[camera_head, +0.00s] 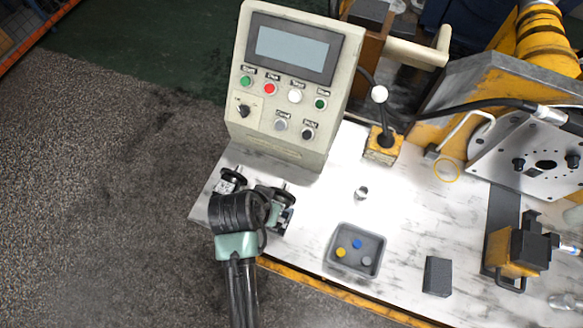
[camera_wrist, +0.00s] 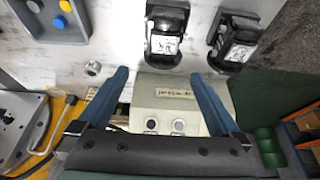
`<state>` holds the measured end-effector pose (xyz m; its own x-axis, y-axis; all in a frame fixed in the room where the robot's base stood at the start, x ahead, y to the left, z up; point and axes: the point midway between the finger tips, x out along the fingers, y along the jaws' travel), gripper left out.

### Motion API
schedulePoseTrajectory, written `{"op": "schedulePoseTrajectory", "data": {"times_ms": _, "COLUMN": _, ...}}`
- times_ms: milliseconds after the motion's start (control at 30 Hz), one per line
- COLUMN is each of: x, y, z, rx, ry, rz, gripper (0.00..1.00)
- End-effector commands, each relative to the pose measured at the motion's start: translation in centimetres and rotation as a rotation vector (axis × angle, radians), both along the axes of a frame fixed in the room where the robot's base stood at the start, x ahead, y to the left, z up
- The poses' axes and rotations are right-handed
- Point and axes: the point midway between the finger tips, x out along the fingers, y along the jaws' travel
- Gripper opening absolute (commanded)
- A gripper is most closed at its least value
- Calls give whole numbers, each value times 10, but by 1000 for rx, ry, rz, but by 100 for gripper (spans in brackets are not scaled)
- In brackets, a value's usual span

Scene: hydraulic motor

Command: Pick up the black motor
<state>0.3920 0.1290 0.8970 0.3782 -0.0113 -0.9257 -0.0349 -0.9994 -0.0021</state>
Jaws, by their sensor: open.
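Two similar black motors with pale labels stand side by side at the top of the wrist view: a left black motor (camera_wrist: 166,32) and a right black motor (camera_wrist: 233,40). In the head view, one black motor (camera_head: 230,179) shows at the table's left corner; the other is largely hidden by my arm and hand. My gripper (camera_wrist: 160,76) is open and empty, its two blue fingers apart. In the wrist view the left motor appears just beyond the gap between the fingertips, and the right motor just beyond the right fingertip. I see no contact.
A cream control box (camera_head: 296,80) stands close behind the motors and shows between my fingers in the wrist view. A grey tray (camera_head: 376,244) with small coloured pieces, a small metal nut (camera_head: 361,193) and a dark block (camera_head: 437,277) lie to the right. The table's left edge is close.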

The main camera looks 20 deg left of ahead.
Motion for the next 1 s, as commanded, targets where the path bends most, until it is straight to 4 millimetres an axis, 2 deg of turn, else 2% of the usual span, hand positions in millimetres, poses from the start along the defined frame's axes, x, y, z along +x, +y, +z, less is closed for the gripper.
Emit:
{"op": "schedulePoseTrajectory", "data": {"times_ms": 400, "x": 24, "y": -1, "z": -60, "rx": -1, "ry": 2, "rz": 1, "gripper": 100}}
{"op": "schedulePoseTrajectory", "data": {"times_ms": 667, "x": 29, "y": -1, "z": -72, "rx": 0, "ry": 0, "rz": 1, "gripper": 100}}
{"op": "schedulePoseTrajectory", "data": {"times_ms": 1000, "x": 41, "y": -3, "z": -110, "rx": 0, "ry": -1, "rz": 0, "gripper": 100}}
